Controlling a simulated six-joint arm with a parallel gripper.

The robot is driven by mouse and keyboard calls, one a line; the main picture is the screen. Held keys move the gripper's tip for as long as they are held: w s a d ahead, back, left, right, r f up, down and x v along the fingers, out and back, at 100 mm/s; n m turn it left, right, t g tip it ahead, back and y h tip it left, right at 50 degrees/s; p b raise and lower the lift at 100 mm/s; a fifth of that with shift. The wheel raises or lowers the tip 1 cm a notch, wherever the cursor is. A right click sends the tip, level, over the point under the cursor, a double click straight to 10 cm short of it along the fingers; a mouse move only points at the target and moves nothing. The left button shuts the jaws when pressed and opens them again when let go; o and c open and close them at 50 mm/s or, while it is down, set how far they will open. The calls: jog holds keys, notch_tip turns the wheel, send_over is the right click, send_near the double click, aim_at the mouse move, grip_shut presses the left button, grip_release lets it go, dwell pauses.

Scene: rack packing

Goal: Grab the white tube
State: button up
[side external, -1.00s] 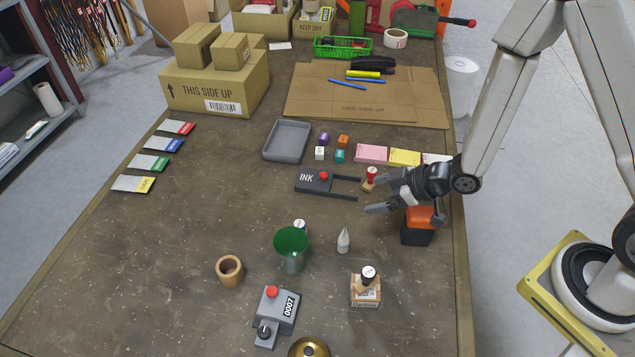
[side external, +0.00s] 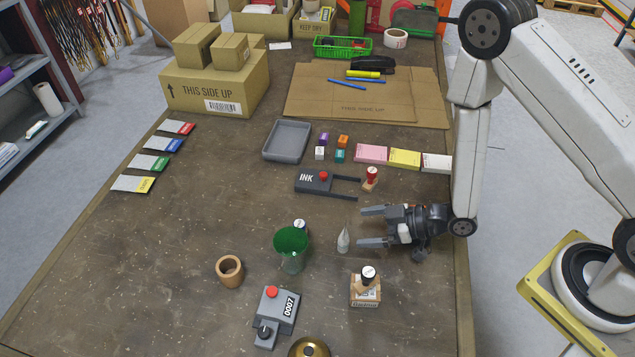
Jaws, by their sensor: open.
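A small white tube (side external: 343,240) with a pointed tip stands upright on the table, right of the green cup, in the side external view. My gripper (side external: 372,227) is open and points left, low over the table. Its two fingers are spread one behind the other in the picture. The nearer finger reaches close to the right side of the tube; I cannot tell whether they touch. Nothing is between the fingers.
A green cup (side external: 291,243) stands left of the tube, with a white-topped item (side external: 300,225) behind it.

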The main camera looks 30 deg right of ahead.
aim_at(346, 228)
jog(key=shift+x, duration=1)
jog(key=shift+w+a, duration=0.1)
jog(key=shift+x, duration=2.5)
jog(key=shift+f, duration=0.1)
jog(key=c, duration=1.3)
